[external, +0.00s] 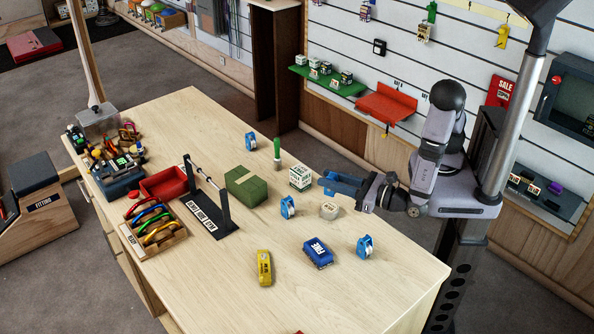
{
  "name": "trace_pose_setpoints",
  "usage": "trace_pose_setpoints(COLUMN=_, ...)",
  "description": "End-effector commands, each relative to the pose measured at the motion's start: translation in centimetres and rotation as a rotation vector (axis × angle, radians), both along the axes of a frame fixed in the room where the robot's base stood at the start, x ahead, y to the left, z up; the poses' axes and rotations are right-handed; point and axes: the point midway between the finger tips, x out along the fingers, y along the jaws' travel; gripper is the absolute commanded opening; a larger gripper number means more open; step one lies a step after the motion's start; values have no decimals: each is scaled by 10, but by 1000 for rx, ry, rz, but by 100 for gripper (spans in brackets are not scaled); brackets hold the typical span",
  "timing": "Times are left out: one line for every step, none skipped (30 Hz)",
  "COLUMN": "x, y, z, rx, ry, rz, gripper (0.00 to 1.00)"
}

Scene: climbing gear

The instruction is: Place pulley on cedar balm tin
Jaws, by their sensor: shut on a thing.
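My gripper (334,184) reaches in from the right, low over the table, with its fingers pointing left. It is shut on a blue piece (326,190) that looks like a pulley, mostly hidden by the fingers. A small round cream tin (330,211) with a label sits on the table just below the gripper in the picture; it looks like the balm tin, but its print is too small to read. Other blue pulleys stand on the table: one (288,207) left of the tin, one (365,247) toward the front right, and one (251,141) at the back.
A white-and-green box (300,177) stands close left of the gripper. A green block (245,187), a black stand with a bar (213,215), a yellow item (264,268) and a blue packet (318,253) lie around.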

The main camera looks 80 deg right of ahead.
Motion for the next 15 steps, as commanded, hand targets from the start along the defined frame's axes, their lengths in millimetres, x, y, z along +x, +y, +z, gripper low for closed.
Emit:
trace_pose_setpoints(x=0, y=0, z=-4, rx=-2, ry=0, rz=0, gripper=0)
trace_pose_setpoints(x=0, y=0, z=-6, rx=-1, ry=-1, rz=0, gripper=0)
trace_pose_setpoints(x=0, y=0, z=-8, rx=0, ry=-1, rz=0, gripper=0)
trace_pose_setpoints(x=0, y=0, z=-9, rx=0, ry=-1, rz=0, gripper=0)
trace_pose_setpoints(x=0, y=0, z=-10, rx=0, ry=-1, rz=1, gripper=0)
trace_pose_setpoints(x=0, y=0, z=-10, rx=0, ry=-1, rz=1, gripper=0)
trace_pose_setpoints(x=0, y=0, z=-10, rx=1, ry=-1, rz=1, gripper=0)
trace_pose_setpoints(x=0, y=0, z=-10, rx=1, ry=-1, rz=1, gripper=0)
trace_pose_setpoints(x=0, y=0, z=-11, rx=1, ry=-1, rz=1, gripper=0)
trace_pose_setpoints(x=0, y=0, z=-11, rx=1, ry=-1, rz=1, gripper=0)
trace_pose_setpoints(x=0, y=0, z=-12, rx=0, ry=-1, rz=1, gripper=0)
trace_pose_setpoints(x=0, y=0, z=-15, rx=0, ry=-1, rz=1, gripper=0)
trace_pose_setpoints(x=0, y=0, z=-17, rx=-1, ry=0, rz=1, gripper=0)
trace_pose_setpoints(x=0, y=0, z=-20, rx=-3, ry=1, rz=1, gripper=0)
trace_pose_setpoints(x=0, y=0, z=-24, rx=-3, ry=1, rz=1, gripper=0)
